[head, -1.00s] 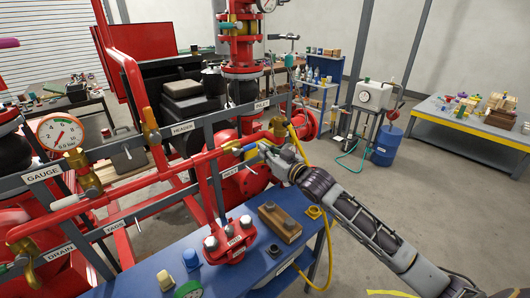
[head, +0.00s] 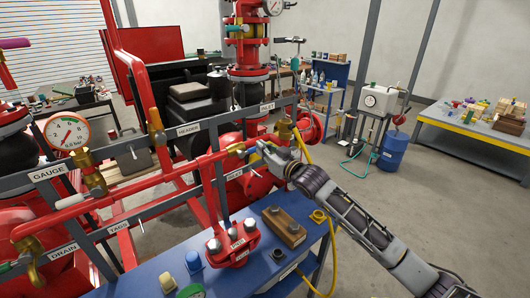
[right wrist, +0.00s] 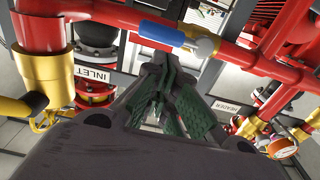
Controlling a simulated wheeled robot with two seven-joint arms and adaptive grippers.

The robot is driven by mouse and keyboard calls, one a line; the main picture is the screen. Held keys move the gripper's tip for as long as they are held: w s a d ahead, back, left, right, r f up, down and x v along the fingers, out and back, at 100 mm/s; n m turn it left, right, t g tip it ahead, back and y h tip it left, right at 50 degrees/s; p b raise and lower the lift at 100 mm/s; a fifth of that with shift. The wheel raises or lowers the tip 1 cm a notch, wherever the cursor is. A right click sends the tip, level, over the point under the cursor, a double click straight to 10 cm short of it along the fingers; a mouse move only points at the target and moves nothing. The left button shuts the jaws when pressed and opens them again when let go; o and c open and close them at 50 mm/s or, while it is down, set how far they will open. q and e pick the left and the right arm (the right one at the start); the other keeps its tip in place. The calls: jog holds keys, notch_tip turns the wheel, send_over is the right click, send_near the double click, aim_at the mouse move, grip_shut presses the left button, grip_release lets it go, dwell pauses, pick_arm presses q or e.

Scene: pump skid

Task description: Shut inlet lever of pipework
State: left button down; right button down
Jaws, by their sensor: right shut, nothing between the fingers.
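A lever with a blue grip (right wrist: 165,34) lies along the red pipe (right wrist: 255,62) in the right wrist view, with a silver end to its right. In the head view the blue grip (head: 254,157) is small and partly hidden by my right gripper (head: 258,149). An INLET label (right wrist: 90,72) shows at left in the wrist view, near a yellow valve body (right wrist: 48,80). My right gripper (right wrist: 160,62) is shut and empty, its tips close to the blue grip; whether they touch it I cannot tell. My left gripper is out of view.
A pressure gauge (head: 68,132) stands at left on the pipework. Grey labelled rails (head: 130,215) run in front of the pipes. A blue bench (head: 140,283) with a wooden block (head: 284,227) lies below my right arm. Open floor (head: 440,205) lies to the right.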

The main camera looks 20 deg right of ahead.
jog(key=shift+b+x, duration=0.85)
jog(key=shift+x, duration=2.2)
jog(key=shift+w+d+f+b, duration=0.1)
jog(key=shift+d+f+b, duration=0.1)
jog(key=shift+f+b, duration=0.25)
jog(key=shift+w+d+f+b, duration=0.1)
jog(key=shift+d+f+b, duration=0.1)
jog(key=shift+f+b, duration=0.25)
jog(key=shift+d+f+b, duration=0.1)
jog(key=shift+f+b, duration=1.4)
jog(key=shift+b, duration=0.05)
jog(key=a+f, duration=0.1)
jog(key=f, duration=0.1)
jog(key=s+a+f, duration=0.1)
jog(key=a+f, duration=0.1)
jog(key=shift+d, duration=0.2)
jog(key=shift+w+d, duration=0.2)
jog(key=shift+d, duration=0.2)
